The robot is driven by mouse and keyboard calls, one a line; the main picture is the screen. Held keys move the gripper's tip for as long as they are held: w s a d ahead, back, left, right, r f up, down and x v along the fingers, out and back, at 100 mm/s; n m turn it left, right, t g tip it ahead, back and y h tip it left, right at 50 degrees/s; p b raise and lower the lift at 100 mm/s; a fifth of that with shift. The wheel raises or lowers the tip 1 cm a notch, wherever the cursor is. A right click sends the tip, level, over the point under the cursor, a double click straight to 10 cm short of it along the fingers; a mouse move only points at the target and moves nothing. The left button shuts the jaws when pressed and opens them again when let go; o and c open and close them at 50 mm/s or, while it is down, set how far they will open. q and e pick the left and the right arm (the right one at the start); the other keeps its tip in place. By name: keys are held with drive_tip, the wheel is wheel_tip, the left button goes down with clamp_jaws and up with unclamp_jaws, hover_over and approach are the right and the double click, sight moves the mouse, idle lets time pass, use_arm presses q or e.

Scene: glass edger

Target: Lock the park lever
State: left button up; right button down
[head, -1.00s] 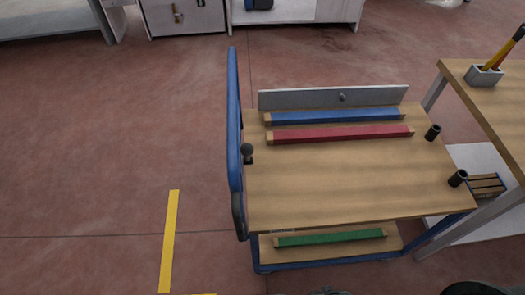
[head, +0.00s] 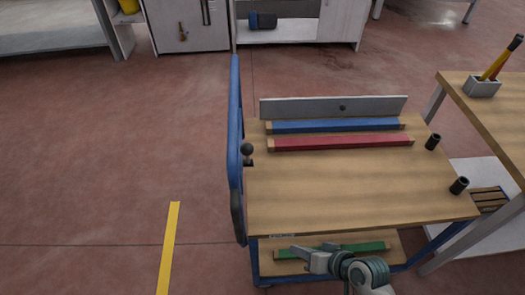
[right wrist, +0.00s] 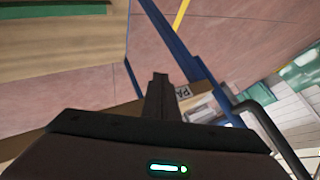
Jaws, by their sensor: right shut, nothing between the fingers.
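The cart (head: 350,190) has a wooden top and a blue push handle (head: 235,120) on its left side. A small dark ball-topped knob (head: 247,150) stands at the top's left edge; I cannot tell whether it is the park lever. My right gripper (head: 297,257) is shut and empty, in front of the cart's near edge and over the lower shelf in the head view. In the right wrist view its closed fingers (right wrist: 160,80) point toward a label (right wrist: 183,92) reading "PA", partly hidden. A bent black bar (right wrist: 262,117) is right of the fingers. My left gripper is not in view.
Blue (head: 335,126) and red (head: 340,143) bars lie on the cart top. A green bar (head: 362,248) lies on the lower shelf. A wooden table (head: 485,105) stands close on the right. The floor left of the cart is clear, with a yellow stripe (head: 169,250).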

sight(248, 155)
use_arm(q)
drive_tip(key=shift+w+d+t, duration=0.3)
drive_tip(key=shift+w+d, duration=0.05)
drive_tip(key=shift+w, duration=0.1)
use_arm(e)
drive_tip(key=w+r+m+t+y, duration=0.3)
drive_tip(key=w+r, duration=0.3)
drive_tip(key=r, duration=0.7)
drive_tip(key=w+a+r+m+t+y, duration=0.1)
drive_tip(key=w+r+m+t+y, duration=0.3)
drive_tip(key=r, duration=0.9)
drive_tip(key=w+t, duration=0.1)
drive_tip(key=w, duration=0.2)
drive_tip(key=shift+r+y, duration=0.15)
drive_tip(key=shift+y, duration=0.15)
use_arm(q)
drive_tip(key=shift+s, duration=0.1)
use_arm(e)
drive_tip(key=shift+a, duration=0.1)
